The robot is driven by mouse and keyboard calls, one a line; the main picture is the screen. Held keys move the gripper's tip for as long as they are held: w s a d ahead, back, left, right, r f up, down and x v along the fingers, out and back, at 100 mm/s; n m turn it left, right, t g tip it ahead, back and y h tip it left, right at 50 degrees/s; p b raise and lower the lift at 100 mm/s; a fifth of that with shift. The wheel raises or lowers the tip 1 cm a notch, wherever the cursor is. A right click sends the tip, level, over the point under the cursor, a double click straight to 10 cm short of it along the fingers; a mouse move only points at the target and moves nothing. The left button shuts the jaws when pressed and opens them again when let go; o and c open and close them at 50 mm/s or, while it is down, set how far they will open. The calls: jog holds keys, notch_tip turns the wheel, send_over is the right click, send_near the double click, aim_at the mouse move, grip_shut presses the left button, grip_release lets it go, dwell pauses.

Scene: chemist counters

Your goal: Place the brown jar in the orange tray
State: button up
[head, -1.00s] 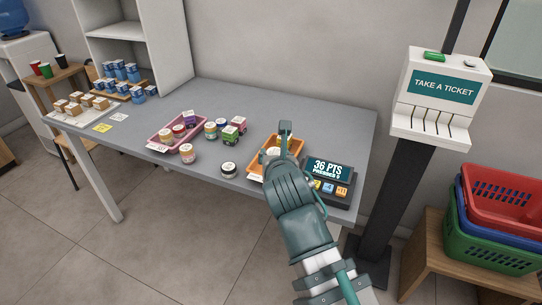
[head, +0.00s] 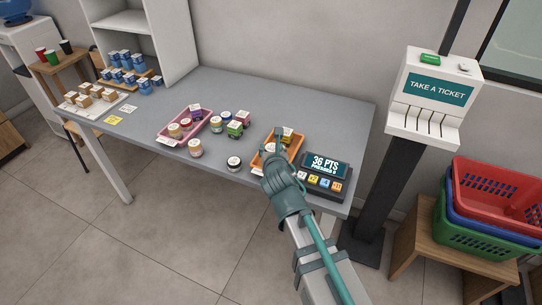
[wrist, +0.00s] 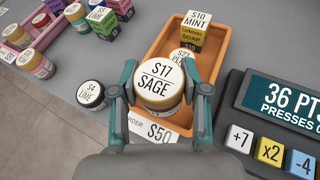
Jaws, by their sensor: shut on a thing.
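My gripper (wrist: 159,95) is shut on a jar (wrist: 160,99) with a pale lid label reading SAGE and a tan-brown side. The jar is over the front part of the orange tray (wrist: 219,50). I cannot tell whether it touches the tray floor. In the head view my gripper (head: 272,158) hides most of the jar and part of the orange tray (head: 296,149). A yellow mint soap box (wrist: 193,38) stands at the tray's far end. Another labelled item (wrist: 182,56) lies between it and the held jar, partly hidden.
A dark lime jar (wrist: 90,94) stands left of the tray. A points display with buttons (head: 322,171) is close on the right. A pink tray (head: 203,125) of jars and several loose jars (head: 195,148) stand farther left. The counter behind the orange tray is clear.

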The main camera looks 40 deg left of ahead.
jog(key=shift+w+a+f, duration=0.3)
jog(key=shift+a+f, duration=0.05)
jog(key=shift+f, duration=0.2)
jog(key=shift+w+a+f, duration=0.3)
jog(key=shift+f, duration=0.25)
jog(key=shift+w+a+f, duration=0.1)
jog(key=shift+f, duration=1.6)
jog(key=shift+f+b, duration=0.15)
jog(key=shift+b, duration=0.15)
jog(key=o, duration=1.2)
